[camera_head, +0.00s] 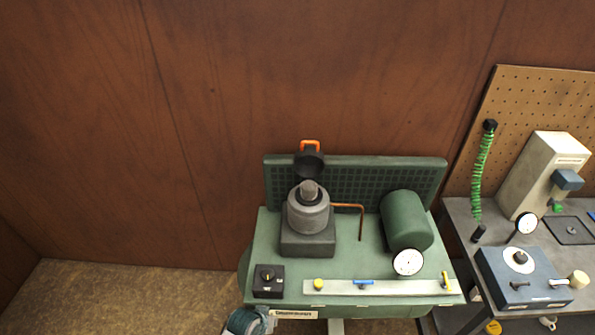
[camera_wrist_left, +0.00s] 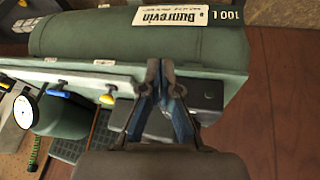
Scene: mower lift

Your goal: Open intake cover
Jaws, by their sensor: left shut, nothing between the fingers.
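The intake cover (camera_head: 309,164) is a dark round cap with an orange handle (camera_head: 310,145). In the head view it stands tilted up behind the grey stepped intake cylinder (camera_head: 308,211), whose top shows uncovered. The cylinder sits on a dark block on the green compressor bench (camera_head: 345,240). My left gripper (camera_head: 250,322) is at the bottom edge of the head view, low in front of the bench and well apart from the cover. In the left wrist view its blue-and-grey fingers (camera_wrist_left: 160,72) are together and empty, near the bench's front edge. My right gripper is not in view.
A black knob box (camera_head: 268,281) and a pale strip (camera_head: 375,288) with yellow and blue valves line the bench front. A green motor (camera_head: 405,220) and a gauge (camera_head: 408,262) stand right. A labelled green tank (camera_wrist_left: 130,32) shows in the wrist view. Another workbench (camera_head: 458,228) adjoins right.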

